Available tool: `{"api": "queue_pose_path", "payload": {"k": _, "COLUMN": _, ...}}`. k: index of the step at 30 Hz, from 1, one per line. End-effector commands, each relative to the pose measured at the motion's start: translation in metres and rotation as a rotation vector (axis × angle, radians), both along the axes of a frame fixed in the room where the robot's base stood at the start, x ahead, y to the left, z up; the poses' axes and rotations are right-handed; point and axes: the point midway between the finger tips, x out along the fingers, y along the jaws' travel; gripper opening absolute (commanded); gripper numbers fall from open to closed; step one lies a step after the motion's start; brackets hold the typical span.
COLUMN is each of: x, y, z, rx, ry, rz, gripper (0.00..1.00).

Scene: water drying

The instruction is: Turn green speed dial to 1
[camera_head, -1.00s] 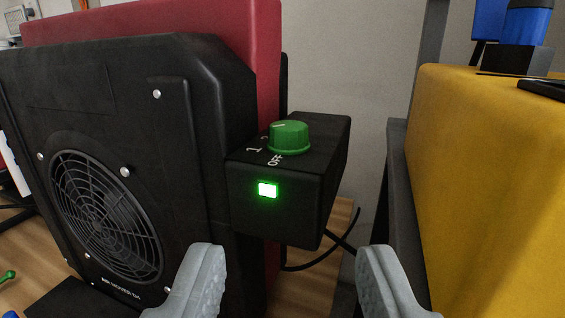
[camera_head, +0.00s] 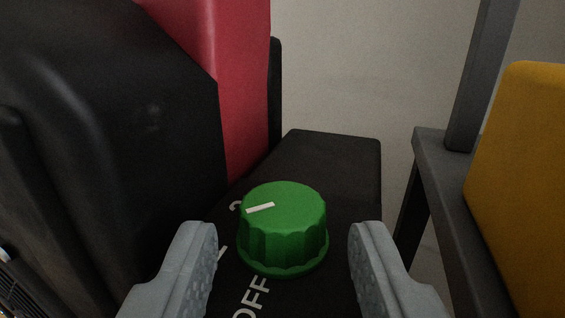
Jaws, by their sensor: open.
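The green dial (camera_head: 284,235) stands on the top of a black control box (camera_head: 325,160). Its white pointer line points left, close to the printed 2 (camera_head: 236,207). The printed OFF (camera_head: 250,298) is nearer to me, and the 1 between them is mostly hidden by my left finger. My gripper (camera_head: 280,250) is open, with one grey finger on each side of the dial. Gaps show between both fingers and the dial, and nothing is held.
The black fan housing (camera_head: 100,130) and its red part (camera_head: 215,60) rise close on the left. A grey stand (camera_head: 440,155) with a yellow object (camera_head: 525,170) is on the right. The pale wall (camera_head: 370,70) is behind the box.

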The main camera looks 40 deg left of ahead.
Motion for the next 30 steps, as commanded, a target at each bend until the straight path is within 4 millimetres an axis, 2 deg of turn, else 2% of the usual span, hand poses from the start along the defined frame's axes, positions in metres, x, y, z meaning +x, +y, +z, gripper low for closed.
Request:
{"api": "queue_pose_path", "payload": {"k": 7, "x": 0.021, "y": 0.016, "z": 0.000, "rx": 0.000, "ry": 0.000, "rz": 0.001, "gripper": 0.43}}
{"api": "queue_pose_path", "payload": {"k": 18, "x": 0.025, "y": 0.019, "z": 0.000, "rx": 0.000, "ry": 0.000, "rz": -0.001, "gripper": 0.43}}
{"api": "queue_pose_path", "payload": {"k": 19, "x": 0.025, "y": 0.019, "z": 0.000, "rx": 0.000, "ry": 0.000, "rz": -0.001, "gripper": 0.41}}
{"api": "queue_pose_path", "payload": {"k": 24, "x": 0.025, "y": 0.019, "z": 0.000, "rx": 0.000, "ry": 0.000, "rz": -0.001, "gripper": 0.11}}
{"api": "queue_pose_path", "payload": {"k": 30, "x": 0.024, "y": 0.020, "z": 0.001, "rx": 0.001, "ry": -0.001, "rz": -0.025, "gripper": 0.11}}
